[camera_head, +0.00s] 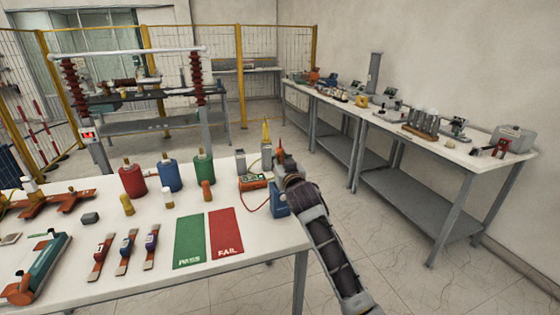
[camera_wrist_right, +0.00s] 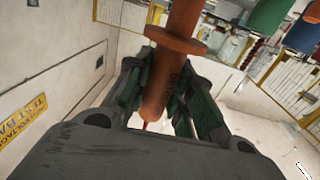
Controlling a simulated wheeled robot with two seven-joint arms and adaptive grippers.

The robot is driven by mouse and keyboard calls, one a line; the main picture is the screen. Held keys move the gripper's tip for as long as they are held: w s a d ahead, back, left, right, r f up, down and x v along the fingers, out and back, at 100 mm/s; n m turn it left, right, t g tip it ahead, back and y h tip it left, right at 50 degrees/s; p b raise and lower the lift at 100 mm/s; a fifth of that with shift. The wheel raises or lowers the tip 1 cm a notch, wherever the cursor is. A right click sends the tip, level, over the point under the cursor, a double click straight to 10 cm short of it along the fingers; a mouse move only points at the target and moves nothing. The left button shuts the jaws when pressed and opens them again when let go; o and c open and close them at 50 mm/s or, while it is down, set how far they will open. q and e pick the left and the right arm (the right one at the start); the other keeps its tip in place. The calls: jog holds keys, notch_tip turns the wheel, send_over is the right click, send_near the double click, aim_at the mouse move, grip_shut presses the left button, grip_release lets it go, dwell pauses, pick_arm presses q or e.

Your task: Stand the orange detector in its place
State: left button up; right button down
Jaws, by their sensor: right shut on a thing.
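The orange detector (camera_wrist_right: 165,75) is a rod with a wide collar. It stands between the fingers of my right gripper (camera_wrist_right: 168,105) in the right wrist view, and the gripper is shut on it. In the head view my right gripper (camera_head: 284,166) is at the right end of the white table, and the detector's orange tip (camera_head: 281,149) sticks up above it. Close by are a grey block (camera_head: 240,162), a grey holder (camera_head: 267,157) with a yellow pointed piece (camera_head: 266,133), and a blue block (camera_head: 279,201). I cannot tell which is the detector's place. My left gripper is not in view.
An orange meter (camera_head: 253,182) with a red lead lies left of the gripper. Red, blue and green cylinders (camera_head: 170,174) stand farther left. Green PASS (camera_head: 190,240) and red FAIL (camera_head: 225,232) mats lie in front. A side bench (camera_head: 470,155) runs along the right wall.

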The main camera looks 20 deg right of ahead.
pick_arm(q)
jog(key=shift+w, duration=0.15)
pick_arm(e)
jog(key=c, duration=1.2)
grip_release()
jog(key=shift+o, duration=0.2)
jog(key=shift+f, duration=0.1)
jog(key=shift+s, duration=1.05)
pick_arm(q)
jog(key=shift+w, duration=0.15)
pick_arm(e)
jog(key=s, duration=1)
jog(key=shift+a, duration=0.15)
